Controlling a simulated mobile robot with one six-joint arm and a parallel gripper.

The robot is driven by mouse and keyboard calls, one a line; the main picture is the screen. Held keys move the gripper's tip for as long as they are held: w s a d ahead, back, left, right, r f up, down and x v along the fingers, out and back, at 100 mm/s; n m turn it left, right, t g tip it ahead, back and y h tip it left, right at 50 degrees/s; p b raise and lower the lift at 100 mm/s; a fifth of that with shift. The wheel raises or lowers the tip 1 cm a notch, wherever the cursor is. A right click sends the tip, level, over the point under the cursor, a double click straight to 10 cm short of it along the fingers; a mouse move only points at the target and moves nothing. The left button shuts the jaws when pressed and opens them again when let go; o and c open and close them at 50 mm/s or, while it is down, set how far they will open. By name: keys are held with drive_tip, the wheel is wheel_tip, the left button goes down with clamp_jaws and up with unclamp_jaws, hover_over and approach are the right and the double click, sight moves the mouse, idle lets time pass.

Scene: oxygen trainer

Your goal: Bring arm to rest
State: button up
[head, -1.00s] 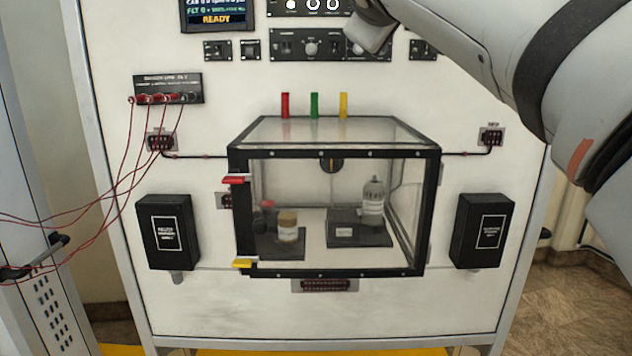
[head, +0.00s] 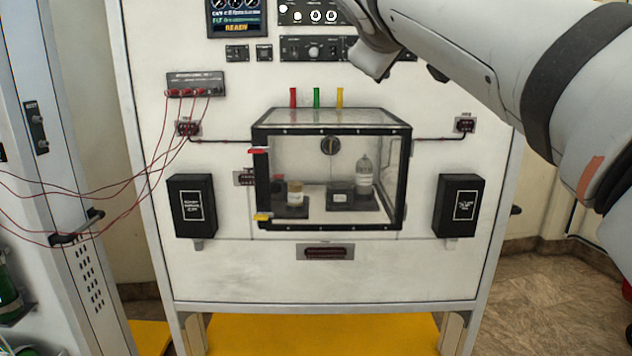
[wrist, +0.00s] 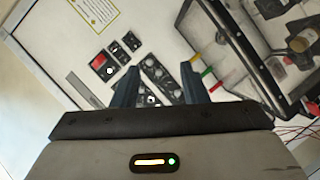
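My arm (head: 470,60) comes in from the upper right of the head view and reaches over the upper part of the white panel (head: 300,268). My gripper (wrist: 158,84) shows in the wrist view with its two dark fingers apart and nothing between them. In the wrist view the fingers lie across a tilted view of the panel's switches (wrist: 118,58). In the head view the end of the arm is in front of the upper instruments, and the fingers cannot be made out clearly.
A clear box with a black frame (head: 330,228) holds a jar (head: 295,193) and a bottle (head: 364,178). Black boxes (head: 191,206) (head: 459,206) flank it. Red wires (head: 150,170) hang at the left by a side cabinet (head: 84,276). Yellow flooring (head: 320,335) lies below.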

wheel_tip(320, 180, down, 14)
drive_tip(key=s+d+m+g+y+p, duration=0.1)
drive_tip(key=s+d+g, duration=0.1)
drive_tip(key=g, duration=0.2)
drive_tip(key=s+f+m+g+y, duration=0.1)
drive_tip(key=s+f+m+g, duration=0.1)
drive_tip(key=s+f, duration=0.4)
drive_tip(key=s+f+m+g+y+p, duration=0.1)
drive_tip(key=s+f, duration=0.6)
drive_tip(key=f, duration=0.7)
drive_tip(key=s+d+f+m+g+y+p, duration=0.1)
drive_tip(key=s+f+m+g, duration=0.2)
drive_tip(key=s+f, duration=0.3)
wheel_tip(320, 180, down, 4)
drive_tip(key=shift+s+m+g+y, duration=0.3)
drive_tip(key=shift+g+y, duration=0.1)
drive_tip(key=shift+g, duration=0.3)
drive_tip(key=shift+w, duration=0.1)
